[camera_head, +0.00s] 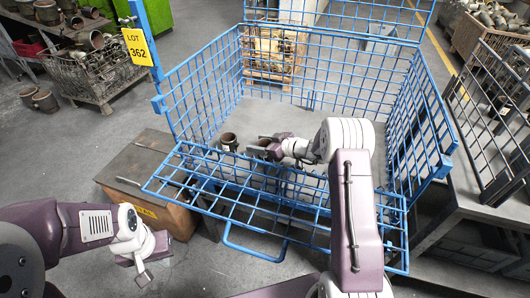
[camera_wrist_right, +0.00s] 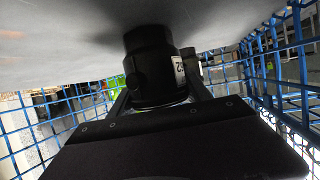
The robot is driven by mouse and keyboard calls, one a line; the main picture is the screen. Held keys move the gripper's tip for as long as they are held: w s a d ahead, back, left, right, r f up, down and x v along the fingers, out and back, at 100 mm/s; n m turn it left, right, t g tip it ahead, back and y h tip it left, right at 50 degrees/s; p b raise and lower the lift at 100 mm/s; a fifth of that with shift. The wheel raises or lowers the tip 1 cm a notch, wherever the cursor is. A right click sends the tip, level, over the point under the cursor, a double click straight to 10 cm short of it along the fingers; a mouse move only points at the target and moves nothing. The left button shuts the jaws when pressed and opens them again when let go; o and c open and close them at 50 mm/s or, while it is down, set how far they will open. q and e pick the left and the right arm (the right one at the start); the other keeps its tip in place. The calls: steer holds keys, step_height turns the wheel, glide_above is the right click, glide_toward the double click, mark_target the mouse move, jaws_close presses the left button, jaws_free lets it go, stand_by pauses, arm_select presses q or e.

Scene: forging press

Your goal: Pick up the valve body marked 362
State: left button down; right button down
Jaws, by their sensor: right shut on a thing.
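My right gripper (camera_head: 258,152) is inside the blue wire basket (camera_head: 291,190), shut on a dark valve body (camera_wrist_right: 148,55). In the right wrist view the fingers close around its lower part, and a white label (camera_wrist_right: 181,68) on its side shows only a final 2. In the head view this valve body (camera_head: 264,143) is partly covered by the gripper. Another brown valve body (camera_head: 228,141) stands just left of it. A yellow sign (camera_head: 136,47) on the basket's post reads LOT 362. My left gripper (camera_head: 141,272) is low at the left, outside the basket; its finger opening is unclear.
The basket's mesh walls rise around my right arm, and its front panel is folded down. A wooden box (camera_head: 150,180) stands at the left. A dark metal rack (camera_head: 490,150) is at the right. Another wire basket (camera_head: 98,72) with parts stands at the back left.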

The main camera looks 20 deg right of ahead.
step_height(320, 180, up, 10)
steer(key=shift+r+p, duration=0.1)
steer(key=shift+p, duration=0.85)
